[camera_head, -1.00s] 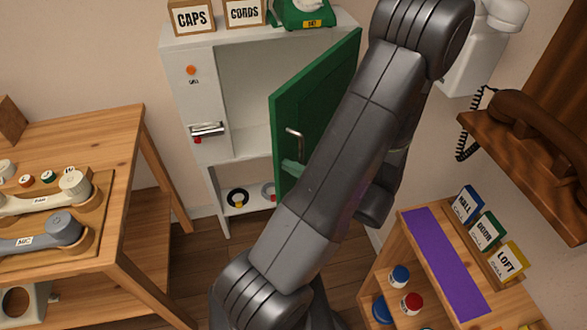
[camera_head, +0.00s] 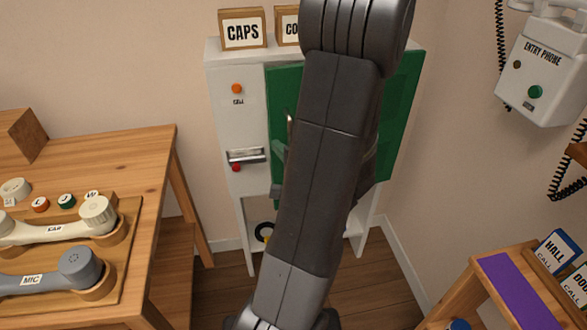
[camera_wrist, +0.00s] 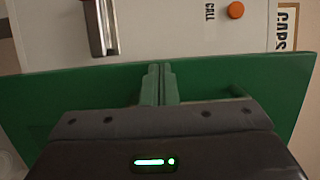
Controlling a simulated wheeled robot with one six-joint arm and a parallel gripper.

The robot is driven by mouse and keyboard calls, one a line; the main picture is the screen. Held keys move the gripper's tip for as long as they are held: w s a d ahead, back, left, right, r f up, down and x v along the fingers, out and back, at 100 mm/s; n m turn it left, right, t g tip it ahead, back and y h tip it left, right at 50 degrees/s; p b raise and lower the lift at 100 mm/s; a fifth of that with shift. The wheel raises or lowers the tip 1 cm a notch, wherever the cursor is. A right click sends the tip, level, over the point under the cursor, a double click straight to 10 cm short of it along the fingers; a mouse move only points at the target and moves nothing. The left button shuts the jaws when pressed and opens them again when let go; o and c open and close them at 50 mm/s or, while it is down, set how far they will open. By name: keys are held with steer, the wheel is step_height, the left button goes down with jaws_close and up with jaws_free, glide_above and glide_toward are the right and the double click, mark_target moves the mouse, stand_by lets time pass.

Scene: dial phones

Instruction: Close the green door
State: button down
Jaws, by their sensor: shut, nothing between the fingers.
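The green door (camera_head: 400,110) hangs on the white cabinet (camera_head: 225,130) and lies across most of its opening. My arm covers its middle, so I cannot tell whether it is fully flush. Part of its metal handle (camera_head: 290,128) shows at the arm's left edge. In the wrist view the green door (camera_wrist: 60,100) runs across the picture, with the white cabinet front (camera_wrist: 170,30) beyond its edge. My gripper (camera_wrist: 158,72) is shut and empty, its fingertips at or against the door near that edge. Exact contact cannot be told.
A chrome pull (camera_head: 245,156) and orange button (camera_head: 237,88) are on the cabinet's left panel. A wooden table (camera_head: 140,160) with handsets stands left. The entry phone (camera_head: 540,75) hangs on the right wall, above a small shelf with a purple strip (camera_head: 515,290). Open floor lies between.

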mark_target(273, 134)
steer(key=x, duration=0.2)
steer(key=b+x, duration=0.1)
steer(key=x, duration=0.1)
steer(key=d+x, duration=0.1)
steer(key=x, duration=0.1)
steer(key=shift+w, duration=0.25)
steer(key=shift+w+d+r+b, duration=0.15)
steer(key=shift+w+r+b, duration=0.1)
steer(key=shift+r+b, duration=0.1)
